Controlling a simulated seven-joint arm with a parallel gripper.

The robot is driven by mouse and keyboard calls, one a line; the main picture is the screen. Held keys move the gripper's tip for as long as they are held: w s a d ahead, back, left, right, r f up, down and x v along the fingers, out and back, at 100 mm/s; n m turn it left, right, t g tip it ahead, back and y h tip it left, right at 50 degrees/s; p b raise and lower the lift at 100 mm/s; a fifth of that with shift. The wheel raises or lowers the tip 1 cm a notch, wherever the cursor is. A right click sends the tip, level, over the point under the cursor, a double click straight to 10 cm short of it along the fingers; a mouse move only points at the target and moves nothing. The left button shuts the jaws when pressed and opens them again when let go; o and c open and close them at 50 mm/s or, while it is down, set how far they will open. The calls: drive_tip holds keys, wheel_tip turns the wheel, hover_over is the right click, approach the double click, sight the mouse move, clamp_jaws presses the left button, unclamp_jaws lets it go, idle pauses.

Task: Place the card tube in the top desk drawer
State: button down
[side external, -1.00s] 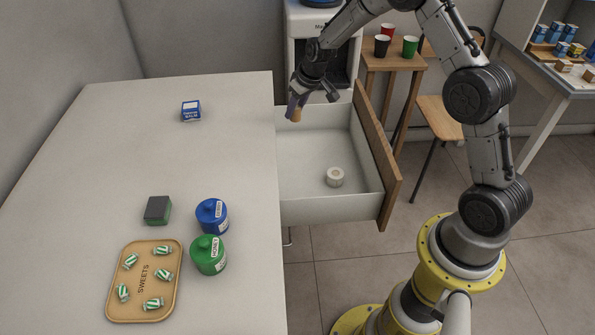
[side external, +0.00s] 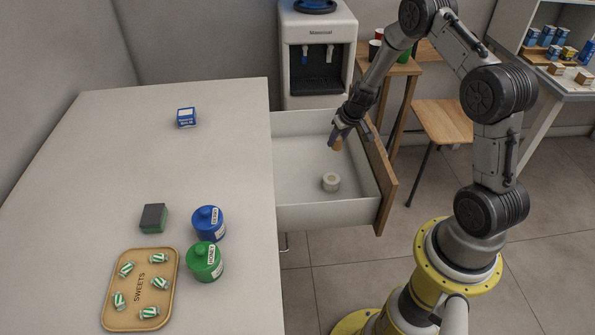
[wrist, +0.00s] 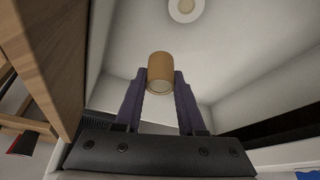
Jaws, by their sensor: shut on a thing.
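The card tube (wrist: 160,72) is a short brown cylinder held between the two dark fingers of my gripper (wrist: 160,85) in the wrist view. In the side view, my gripper (side external: 335,140) is over the open desk drawer (side external: 300,215), towards its far right part by the wooden front. The tube (side external: 338,146) shows there as a small brown patch, partly hidden by the gripper. The drawer is pulled out to the right of the desk. A white roll (side external: 331,182) lies on the drawer floor, nearer the camera than the tube; it also shows in the wrist view (wrist: 185,8).
On the desk (side external: 100,150) are a blue box (side external: 186,118), a sponge (side external: 153,218), a blue jar (side external: 208,224), a green jar (side external: 204,262) and a sweets tray (side external: 117,318). A water dispenser (side external: 318,35) stands behind the drawer. The drawer's left floor is clear.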

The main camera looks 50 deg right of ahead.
drive_tip(key=w+d+f, duration=0.2)
drive_tip(key=w+f, duration=0.1)
drive_tip(key=w, duration=0.1)
drive_tip(key=w+d+f, duration=0.2)
drive_tip(key=w+f, duration=0.1)
drive_tip(key=w+d+f, duration=0.2)
drive_tip(key=w+f, duration=0.1)
drive_tip(key=w, duration=0.1)
drive_tip(key=shift+w+d+f, duration=0.15)
drive_tip(key=shift+w+d, duration=0.15)
drive_tip(key=shift+w, duration=0.05)
drive_tip(key=shift+w+d+f, duration=0.1)
drive_tip(key=shift+f, duration=0.15)
drive_tip(key=shift+w+f, duration=0.1)
drive_tip(key=shift+f, duration=1.45)
drive_tip(key=shift+f, duration=0.15)
drive_tip(key=c, duration=0.5)
unclamp_jaws()
